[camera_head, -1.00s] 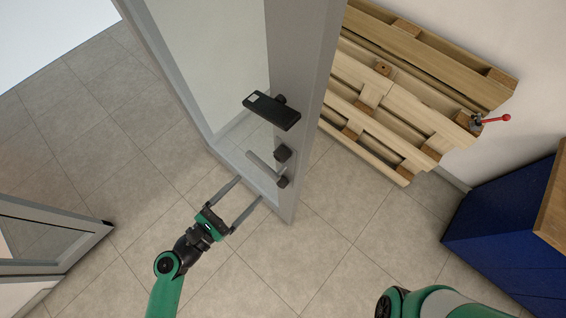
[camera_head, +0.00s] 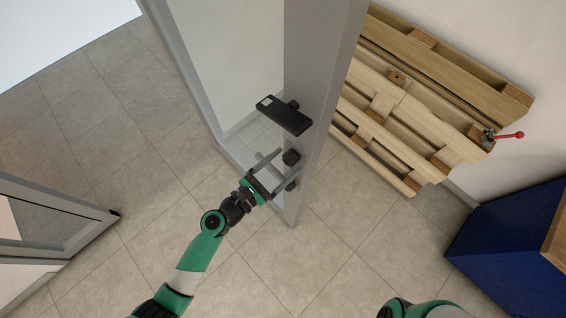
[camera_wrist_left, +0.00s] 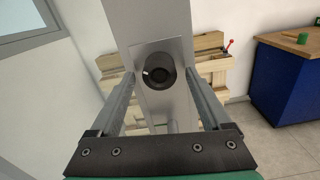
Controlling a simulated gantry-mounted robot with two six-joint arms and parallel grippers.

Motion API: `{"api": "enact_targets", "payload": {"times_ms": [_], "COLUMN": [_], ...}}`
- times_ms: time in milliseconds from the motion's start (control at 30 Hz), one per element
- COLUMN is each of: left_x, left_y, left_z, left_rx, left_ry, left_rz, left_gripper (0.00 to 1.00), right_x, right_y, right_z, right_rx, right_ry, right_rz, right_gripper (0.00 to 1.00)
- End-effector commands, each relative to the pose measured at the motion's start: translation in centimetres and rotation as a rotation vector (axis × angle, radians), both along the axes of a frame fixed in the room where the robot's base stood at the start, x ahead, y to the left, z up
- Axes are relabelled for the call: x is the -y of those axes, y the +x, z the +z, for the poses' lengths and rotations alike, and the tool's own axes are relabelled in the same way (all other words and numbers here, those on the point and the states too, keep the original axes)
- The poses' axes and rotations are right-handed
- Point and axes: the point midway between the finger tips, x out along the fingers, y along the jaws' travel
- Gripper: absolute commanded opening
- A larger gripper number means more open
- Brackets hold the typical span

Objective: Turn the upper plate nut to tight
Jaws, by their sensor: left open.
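A round dark knob (camera_head: 291,157) sits on the grey door frame (camera_head: 315,95), on a plate below a black box-shaped fitting (camera_head: 284,115). No separately marked nut shows; I cannot tell if this knob is the upper plate nut. My left gripper (camera_head: 292,161) is open, its fingers reaching to the door on either side of the knob. In the left wrist view the knob (camera_wrist_left: 160,75) lies between the open fingertips (camera_wrist_left: 159,72), with a gap on each side. The lever handle below the knob is mostly hidden by the gripper. My right gripper is out of view.
Wooden pallets (camera_head: 420,95) lean on the wall behind the door, with a red-handled lever (camera_head: 507,136) at their right. A blue cabinet (camera_head: 510,235) stands right. Another grey-framed panel (camera_head: 60,210) is at the left. The tiled floor between is clear.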

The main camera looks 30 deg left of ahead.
Motion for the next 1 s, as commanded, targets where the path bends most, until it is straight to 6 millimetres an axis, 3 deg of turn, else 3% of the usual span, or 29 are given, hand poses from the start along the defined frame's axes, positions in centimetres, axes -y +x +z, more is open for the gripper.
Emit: {"api": "enact_targets", "payload": {"times_ms": [67,500,1000], "left_x": [-0.01,-0.02,-0.05], "left_y": [-0.02,-0.04,-0.02], "left_z": [0.01,0.02,-0.03], "left_rx": [0.0,0.001,0.039], "left_ry": [0.0,0.0,0.112], "left_rz": [0.0,0.0,0.0], "left_gripper": [0.76,0.0,0.0], "right_x": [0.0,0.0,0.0], "right_y": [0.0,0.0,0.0], "right_z": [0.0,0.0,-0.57], "right_rx": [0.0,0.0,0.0], "right_ry": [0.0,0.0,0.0], "right_rz": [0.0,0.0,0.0], "right_gripper": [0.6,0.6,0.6]}}
